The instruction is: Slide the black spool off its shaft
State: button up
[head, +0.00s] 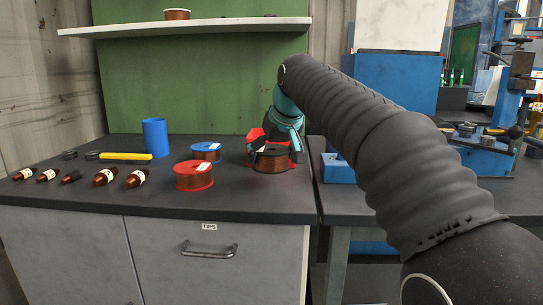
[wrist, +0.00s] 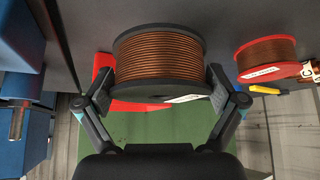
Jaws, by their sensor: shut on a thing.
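The black spool (head: 271,158), wound with copper-brown wire, is at the right end of the left bench in the head view. In the wrist view the same spool (wrist: 160,60) fills the top middle, with a white label on its lower rim. My gripper (wrist: 161,82) is shut on it, one finger at each side of the rims. In the head view my gripper (head: 272,148) is mostly hidden behind the spool and arm. A red stand (head: 254,136) is behind the spool; it also shows in the wrist view (wrist: 140,104). I cannot see the shaft or tell whether the spool is on it.
A red spool (head: 194,177), a blue spool (head: 206,151) and a blue cup (head: 155,138) stand to the left. Several brown bottles (head: 105,177) lie at the far left. Bare bench lies in front.

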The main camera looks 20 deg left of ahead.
aim_at(271, 185)
jog(key=shift+f+b, duration=1.95)
jog(key=o, duration=0.8)
jog(key=shift+f, duration=0.1)
jog(key=v, duration=1.1)
jog(key=shift+s, duration=0.15)
jog(key=shift+s+d+r, duration=0.15)
jog(key=shift+s+r, duration=0.05)
jog(key=shift+r, duration=0.3)
jog(key=shift+d, duration=0.1)
